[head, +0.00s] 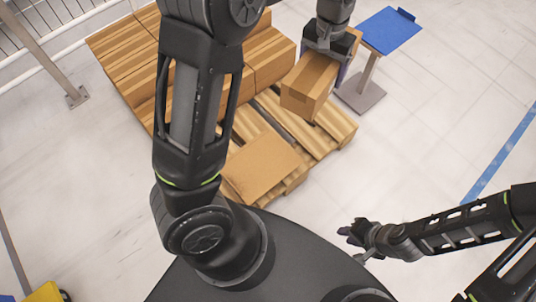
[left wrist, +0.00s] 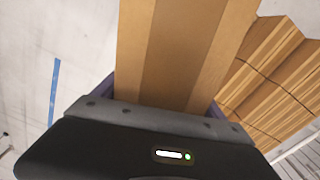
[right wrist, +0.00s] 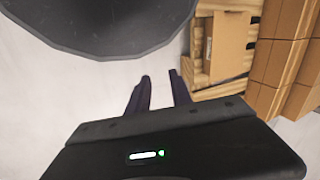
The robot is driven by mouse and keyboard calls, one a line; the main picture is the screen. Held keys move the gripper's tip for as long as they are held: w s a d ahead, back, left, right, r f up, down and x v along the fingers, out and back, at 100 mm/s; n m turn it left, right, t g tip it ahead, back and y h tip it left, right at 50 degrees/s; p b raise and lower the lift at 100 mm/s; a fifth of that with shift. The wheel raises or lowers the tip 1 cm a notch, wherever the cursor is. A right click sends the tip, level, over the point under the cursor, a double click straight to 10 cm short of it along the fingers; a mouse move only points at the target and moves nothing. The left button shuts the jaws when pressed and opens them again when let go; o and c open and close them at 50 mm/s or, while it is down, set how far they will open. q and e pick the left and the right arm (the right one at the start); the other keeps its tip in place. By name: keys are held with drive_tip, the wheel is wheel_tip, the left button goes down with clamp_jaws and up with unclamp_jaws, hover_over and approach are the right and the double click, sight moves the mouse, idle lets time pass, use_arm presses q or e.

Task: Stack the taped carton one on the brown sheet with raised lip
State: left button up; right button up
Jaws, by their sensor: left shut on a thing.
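The taped carton (head: 308,84) is a brown box held in the air by my left gripper (head: 328,48), above the far right part of the pallet. In the left wrist view the carton (left wrist: 180,50) fills the space between the fingers, with a darker tape band along it. The brown sheet (head: 262,166) lies flat on the near part of the pallet, below and left of the carton, and looks bare. It also seems to show in the right wrist view (right wrist: 230,40). My right gripper (head: 356,236) is low at the right, empty, with its fingers apart (right wrist: 160,88).
The wooden pallet (head: 328,135) carries several stacked brown cartons (head: 126,55) at its far left. A blue plate with a lip (head: 390,30) stands on a post right of the held carton. A metal post (head: 45,50) is at the left. The floor at right is clear.

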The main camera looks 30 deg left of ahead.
sight(261, 165)
use_arm(q)
drive_tip(key=shift+r, duration=0.1)
use_arm(e)
drive_tip(key=shift+s, duration=0.1)
